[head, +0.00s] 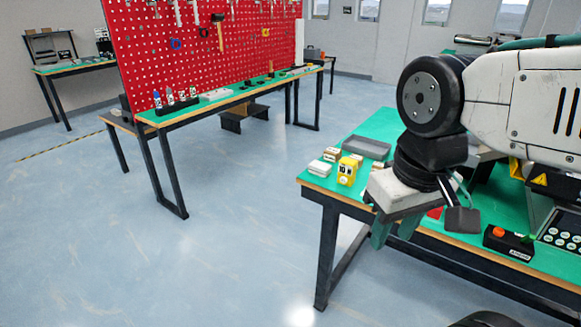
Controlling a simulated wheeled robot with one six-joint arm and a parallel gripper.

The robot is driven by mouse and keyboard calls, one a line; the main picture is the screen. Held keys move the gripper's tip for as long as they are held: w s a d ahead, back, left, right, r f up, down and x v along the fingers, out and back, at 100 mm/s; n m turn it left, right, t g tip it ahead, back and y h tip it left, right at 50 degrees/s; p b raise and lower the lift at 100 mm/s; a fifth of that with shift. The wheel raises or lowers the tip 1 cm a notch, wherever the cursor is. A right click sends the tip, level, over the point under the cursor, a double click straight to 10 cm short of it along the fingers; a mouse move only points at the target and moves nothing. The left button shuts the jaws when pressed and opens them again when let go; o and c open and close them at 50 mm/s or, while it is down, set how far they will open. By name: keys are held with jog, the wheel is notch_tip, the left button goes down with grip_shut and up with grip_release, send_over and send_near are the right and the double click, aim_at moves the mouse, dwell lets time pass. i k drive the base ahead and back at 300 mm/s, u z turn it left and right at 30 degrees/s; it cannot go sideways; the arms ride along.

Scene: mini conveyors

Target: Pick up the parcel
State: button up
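No single thing is clearly marked out as the parcel in the head view. Small whitish boxes (319,169) lie on the left end of the near green-topped table (379,127); any of them may be the parcel, but I cannot tell. My gripper (395,232) points down at the table's front edge, right of these boxes. Its two greenish fingers look apart, with nothing visible between them. The gripper body and arm hide part of the tabletop behind them.
A yellow device (347,171) stands beside the boxes, and a grey tray (366,147) lies behind. A black control box with an orange button (499,232) and a keypad (563,230) are at right. The floor at left is clear.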

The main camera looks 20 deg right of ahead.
aim_at(332, 154)
jog(key=u, duration=1.15)
jog(key=i, duration=1.5)
jog(key=z, duration=0.8)
jog(key=i, duration=0.75)
jog(key=z, duration=1.35)
jog(key=i, duration=0.5)
jog(key=z, duration=0.45)
